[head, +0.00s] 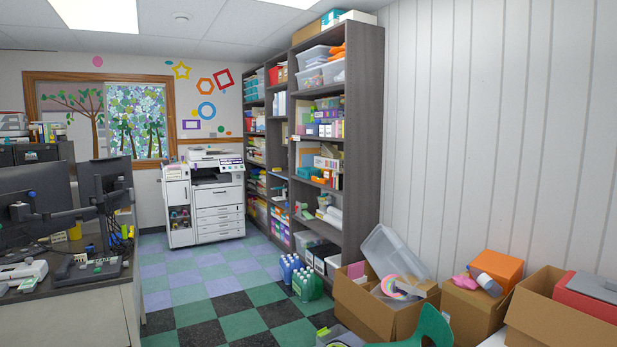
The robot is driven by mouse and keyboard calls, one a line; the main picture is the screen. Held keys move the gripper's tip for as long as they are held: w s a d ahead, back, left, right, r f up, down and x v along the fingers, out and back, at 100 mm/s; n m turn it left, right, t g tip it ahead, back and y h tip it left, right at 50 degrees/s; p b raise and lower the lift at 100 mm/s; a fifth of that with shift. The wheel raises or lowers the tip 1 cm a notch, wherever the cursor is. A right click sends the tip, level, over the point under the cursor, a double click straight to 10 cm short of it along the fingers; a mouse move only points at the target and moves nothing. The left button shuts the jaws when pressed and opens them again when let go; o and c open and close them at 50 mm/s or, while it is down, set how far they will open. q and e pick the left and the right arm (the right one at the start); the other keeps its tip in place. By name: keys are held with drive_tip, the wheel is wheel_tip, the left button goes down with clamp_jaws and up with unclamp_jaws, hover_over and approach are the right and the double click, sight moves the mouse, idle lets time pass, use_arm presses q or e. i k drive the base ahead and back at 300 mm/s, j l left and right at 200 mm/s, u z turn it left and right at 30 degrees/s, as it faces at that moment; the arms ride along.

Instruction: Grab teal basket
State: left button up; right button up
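No teal basket stands out clearly. A small teal container (307,172) sits on a middle shelf of the near shelving unit; it is too small in the view to tell whether it is a basket. Stacked teal bins (251,92) also show high on the shelving further back. Neither of my grippers is in view.
A dark shelving unit (360,130) lines the right wall. Bottles (308,284), open cardboard boxes (362,308) and a teal chair back (432,326) stand in front of it. A desk with monitors (32,200) is at left. A copier (217,200) stands behind. Checkered floor (205,290) is clear between.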

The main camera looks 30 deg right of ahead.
sight(307, 172)
drive_tip(key=i+u, duration=0.1)
drive_tip(key=i, duration=0.7)
drive_tip(key=i+z, duration=0.15)
drive_tip(key=i, duration=0.35)
drive_tip(key=i+z, duration=0.1)
drive_tip(key=i, duration=0.4)
drive_tip(key=i+j+z, duration=0.15)
drive_tip(key=i, duration=0.35)
drive_tip(key=i+j+z, duration=0.1)
drive_tip(key=i, duration=0.35)
drive_tip(key=i+j+z, duration=0.15)
drive_tip(key=i, duration=0.35)
drive_tip(key=i+z, duration=0.45)
drive_tip(key=i, duration=1.6)
drive_tip(key=i+u, duration=0.2)
drive_tip(key=i, duration=1.2)
